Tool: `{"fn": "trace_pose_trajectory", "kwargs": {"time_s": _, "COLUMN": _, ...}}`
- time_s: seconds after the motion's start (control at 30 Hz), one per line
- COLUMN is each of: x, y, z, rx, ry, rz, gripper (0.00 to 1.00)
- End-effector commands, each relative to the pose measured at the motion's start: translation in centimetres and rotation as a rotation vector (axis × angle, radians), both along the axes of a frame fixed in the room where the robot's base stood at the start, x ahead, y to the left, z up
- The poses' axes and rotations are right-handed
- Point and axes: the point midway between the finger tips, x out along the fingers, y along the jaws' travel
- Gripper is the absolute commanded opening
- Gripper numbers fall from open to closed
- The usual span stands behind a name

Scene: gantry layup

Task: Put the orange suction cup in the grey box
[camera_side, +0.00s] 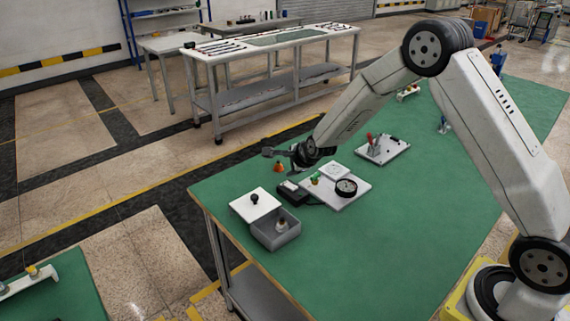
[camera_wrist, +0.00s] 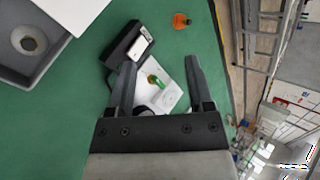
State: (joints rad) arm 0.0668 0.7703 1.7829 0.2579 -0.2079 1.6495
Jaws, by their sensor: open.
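The orange suction cup (camera_side: 278,168) stands on the green table near its far left edge, and shows at the top of the wrist view (camera_wrist: 180,21). The open grey box (camera_side: 265,236) is at the table's front left corner. It holds a pale fitting (camera_side: 282,224), seen in the wrist view as a ring with a dark hole (camera_wrist: 29,41). My gripper (camera_wrist: 160,63) is open and empty above the table. In the side view its fingers (camera_side: 283,161) are close to the suction cup in the picture; the wrist view shows the cup beyond the fingertips, not between them.
A white lid with a black knob (camera_side: 243,208) is at the box's far side. A black device (camera_wrist: 123,45) and a white plate (camera_side: 352,198) with a green part and black ring lie nearby. Another white plate with a red-handled clamp (camera_side: 394,148) is farther right. The front table middle is clear.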

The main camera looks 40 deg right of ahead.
Motion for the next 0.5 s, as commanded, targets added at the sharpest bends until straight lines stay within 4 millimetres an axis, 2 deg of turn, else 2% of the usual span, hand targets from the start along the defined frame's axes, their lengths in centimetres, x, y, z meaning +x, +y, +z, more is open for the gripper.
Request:
{"fn": "trace_pose_trajectory", "kwargs": {"time_s": 0.2, "x": 3.8, "y": -1.8, "z": -2.6, "rx": 0.223, "ry": -0.137, "rz": -0.276, "gripper": 0.67}}
{"fn": "trace_pose_trajectory", "kwargs": {"time_s": 0.5, "x": 7.6, "y": -4.4, "z": -6.3, "rx": 0.554, "ry": -0.351, "rz": -0.618, "gripper": 0.67}}
